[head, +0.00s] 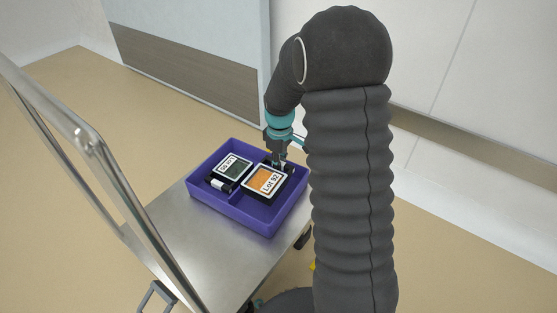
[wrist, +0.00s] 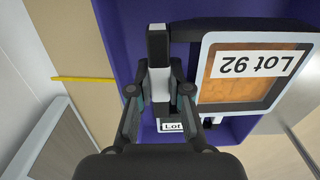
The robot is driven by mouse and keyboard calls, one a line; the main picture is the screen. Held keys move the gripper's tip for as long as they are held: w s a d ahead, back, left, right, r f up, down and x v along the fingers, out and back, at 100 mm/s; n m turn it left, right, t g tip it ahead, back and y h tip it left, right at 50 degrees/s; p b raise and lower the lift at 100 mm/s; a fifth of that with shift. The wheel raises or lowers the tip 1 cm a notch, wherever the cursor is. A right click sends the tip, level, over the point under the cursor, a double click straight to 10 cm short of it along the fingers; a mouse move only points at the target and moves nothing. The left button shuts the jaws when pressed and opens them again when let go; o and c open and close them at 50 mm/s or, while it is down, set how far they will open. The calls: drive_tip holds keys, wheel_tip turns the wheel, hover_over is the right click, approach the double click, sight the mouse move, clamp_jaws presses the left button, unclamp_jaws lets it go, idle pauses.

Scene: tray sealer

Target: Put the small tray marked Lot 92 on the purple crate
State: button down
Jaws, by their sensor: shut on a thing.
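The small tray marked Lot 92 (head: 264,181) has a white rim, a black body and orange contents. It is within the outline of the purple crate (head: 258,222) in the head view, on its right side. My gripper (head: 278,160) is shut on the tray's black and white handle at its far edge. In the wrist view the fingers (wrist: 160,92) close around that handle, with the Lot 92 tray (wrist: 240,76) to their right. The purple crate (wrist: 122,45) lies below it. I cannot tell whether the tray touches the crate floor.
Another small tray (head: 234,167) with dark contents and a label sits in the crate's left part, close beside Lot 92. The crate stands on a steel cart top (head: 205,245). A metal rail (head: 100,165) rises at the left. The crate's front part is bare.

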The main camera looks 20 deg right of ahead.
drive_tip(key=shift+f+b, duration=2.05)
drive_tip(key=shift+f, duration=1.25)
drive_tip(key=shift+s, duration=0.1)
drive_tip(key=c, duration=1)
unclamp_jaws()
drive_tip(key=c, duration=0.3)
drive_tip(key=shift+c, duration=0.2)
drive_tip(key=shift+r, duration=0.1)
drive_tip(key=shift+r+p, duration=2.8)
drive_tip(key=shift+r, duration=0.7)
